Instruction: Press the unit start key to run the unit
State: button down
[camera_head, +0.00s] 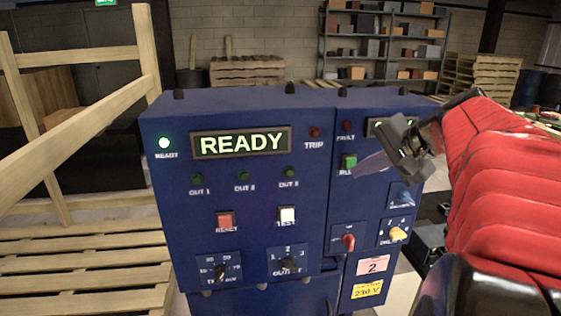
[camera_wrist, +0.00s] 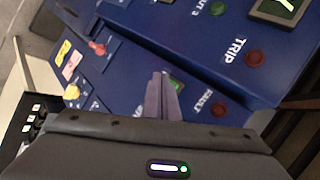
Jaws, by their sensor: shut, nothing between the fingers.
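In the wrist view the shut fingers (camera_wrist: 160,76) cover part of the green key (camera_wrist: 176,84). I cannot tell whether they touch it.
A red RESET key (camera_head: 226,220), a white TEST key (camera_head: 287,214), dark selector knobs, a red-handled switch (camera_head: 348,242) and a yellow knob (camera_head: 397,234) are on the panel. A FAULT lamp (camera_wrist: 219,109) is beside the fingers. Wooden pallets and a frame stand left.

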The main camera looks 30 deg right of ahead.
jog(key=shift+s, duration=0.1)
jog(key=shift+s+a, duration=0.25)
jog(key=shift+s, duration=0.5)
jog(key=shift+s+a, duration=0.2)
jog(key=shift+s, duration=0.6)
jog(key=shift+s+a, duration=0.25)
jog(key=shift+s, duration=0.5)
